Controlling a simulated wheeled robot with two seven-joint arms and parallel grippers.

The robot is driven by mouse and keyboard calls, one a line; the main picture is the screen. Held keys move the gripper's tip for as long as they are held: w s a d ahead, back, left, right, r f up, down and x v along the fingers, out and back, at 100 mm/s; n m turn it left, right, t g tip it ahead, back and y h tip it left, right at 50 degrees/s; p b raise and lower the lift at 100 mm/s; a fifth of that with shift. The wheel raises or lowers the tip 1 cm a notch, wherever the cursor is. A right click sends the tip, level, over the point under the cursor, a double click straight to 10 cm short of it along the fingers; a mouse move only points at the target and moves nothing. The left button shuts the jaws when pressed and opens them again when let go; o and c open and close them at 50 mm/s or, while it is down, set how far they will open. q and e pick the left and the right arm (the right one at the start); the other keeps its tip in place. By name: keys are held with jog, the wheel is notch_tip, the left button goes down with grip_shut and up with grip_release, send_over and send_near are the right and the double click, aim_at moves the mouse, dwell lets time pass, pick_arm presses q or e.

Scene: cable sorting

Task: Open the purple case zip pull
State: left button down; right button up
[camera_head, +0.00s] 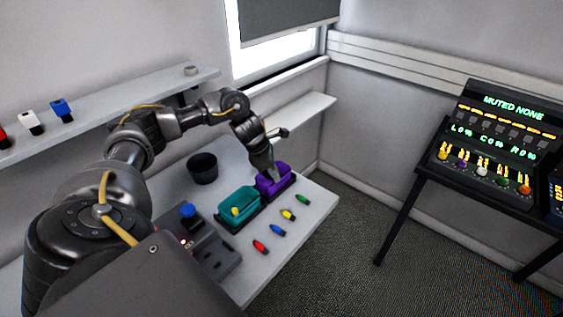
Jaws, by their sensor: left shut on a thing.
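The purple case (274,182) stands on the far right part of the white table, to the right of a teal case (238,203). It looks like an open-topped box from here. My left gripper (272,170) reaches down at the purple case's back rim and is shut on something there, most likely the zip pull. The pull itself is too small and too hidden by the fingers to make out. My right gripper is not in view.
Red, blue, yellow and green connectors (277,230) lie in a row along the table's front right edge. A dark cup (203,168) stands behind the teal case. A grey device (207,250) sits nearer. A black console (492,150) stands far right.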

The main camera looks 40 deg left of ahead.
pick_arm(q)
jog(key=shift+s, duration=0.1)
jog(key=c, duration=1.4)
grip_release()
jog(key=shift+a+r, duration=0.15)
jog(key=shift+r, duration=0.3)
jog(key=b+v, duration=0.1)
jog(key=v, duration=0.3)
jog(key=shift+s+a+r, duration=0.1)
jog(key=shift+s+r, duration=0.05)
jog(key=shift+r, duration=0.2)
jog(key=v, duration=0.5)
